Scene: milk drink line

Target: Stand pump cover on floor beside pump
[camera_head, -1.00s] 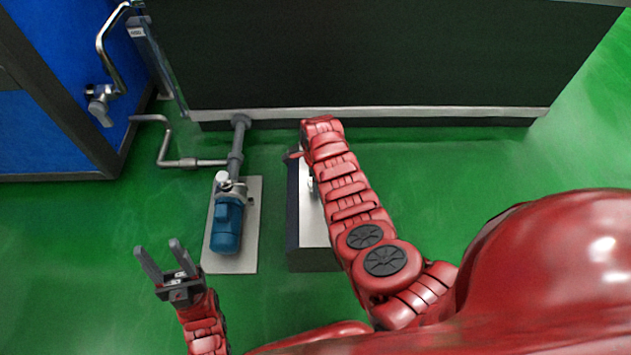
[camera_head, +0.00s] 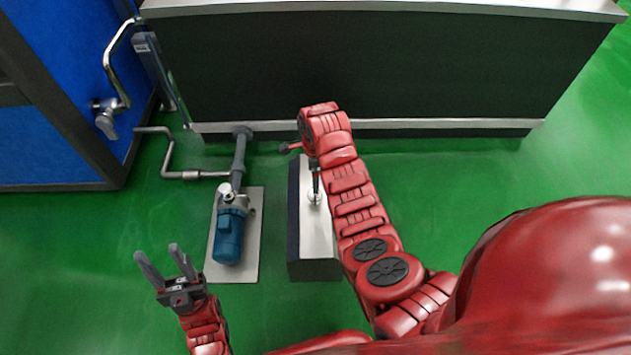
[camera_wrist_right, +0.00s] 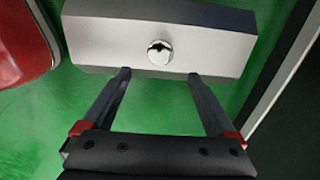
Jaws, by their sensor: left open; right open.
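The pump cover (camera_head: 314,240) is a long box with a silver top and dark sides. It stands upright on the green floor to the right of the blue pump (camera_head: 228,236), with a strip of floor between it and the pump's base plate. Its round chrome knob (camera_head: 314,198) is on top. In the right wrist view the cover (camera_wrist_right: 105,42) fills the top and its knob (camera_wrist_right: 160,53) is free. My right gripper (camera_wrist_right: 159,75) is open and empty, its fingertips short of the knob; my arm hides most of it in the head view. My left gripper (camera_head: 158,262) is open and empty.
The pump sits on a pale base plate (camera_head: 236,272) with grey pipes (camera_head: 239,160) running to the dark cabinet (camera_head: 400,75) behind. A blue cabinet (camera_head: 55,140) with a bent pipe stands at left. Green floor is clear right of my right arm.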

